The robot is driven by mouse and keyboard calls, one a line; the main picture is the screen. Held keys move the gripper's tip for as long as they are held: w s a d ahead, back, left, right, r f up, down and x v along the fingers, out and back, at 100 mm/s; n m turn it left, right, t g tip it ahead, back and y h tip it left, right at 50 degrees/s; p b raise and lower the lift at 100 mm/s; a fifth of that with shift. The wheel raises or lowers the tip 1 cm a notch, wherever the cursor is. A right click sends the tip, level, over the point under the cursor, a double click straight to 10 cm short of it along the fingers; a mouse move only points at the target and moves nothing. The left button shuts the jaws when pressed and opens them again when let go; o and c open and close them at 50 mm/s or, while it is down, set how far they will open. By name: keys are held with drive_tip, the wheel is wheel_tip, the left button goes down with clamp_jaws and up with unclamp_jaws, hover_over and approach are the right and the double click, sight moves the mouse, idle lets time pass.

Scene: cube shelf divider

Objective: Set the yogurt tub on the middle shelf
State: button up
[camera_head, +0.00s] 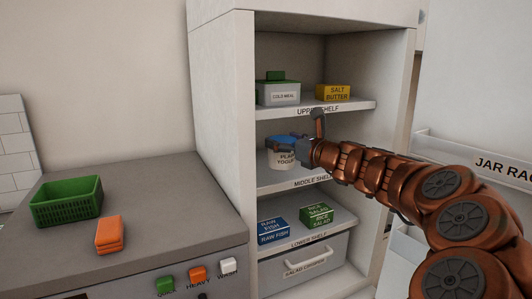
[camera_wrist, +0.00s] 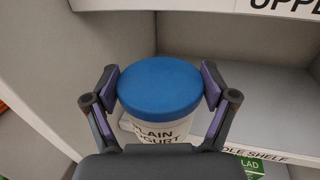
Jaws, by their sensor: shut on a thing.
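The yogurt tub is white with a blue lid and a "PLAIN YOGURT" label. In the head view the yogurt tub (camera_head: 281,158) is at the left part of the middle shelf (camera_head: 275,186), partly behind my gripper (camera_head: 300,148). In the wrist view the tub (camera_wrist: 158,90) is upright between the two fingers of my gripper (camera_wrist: 160,88), which is shut on it. The middle shelf's bare surface (camera_wrist: 260,105) shows to the right of the tub. I cannot tell whether the tub's base touches the shelf.
The upper shelf (camera_head: 320,108) above holds a cold meal box (camera_head: 278,96) and salt butter (camera_head: 333,92). The lower shelf holds raw fish (camera_head: 272,233) and rice salad (camera_head: 317,216).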

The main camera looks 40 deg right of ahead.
drive_tip(key=w+d, duration=0.4)
drive_tip(key=w, duration=0.6)
drive_tip(key=f, duration=0.6)
drive_tip(key=shift+a, duration=0.25)
drive_tip(key=shift+w+f, duration=0.2)
drive_tip(key=shift+f, duration=0.3)
drive_tip(key=shift+f, duration=0.1)
drive_tip(key=o, duration=1.2)
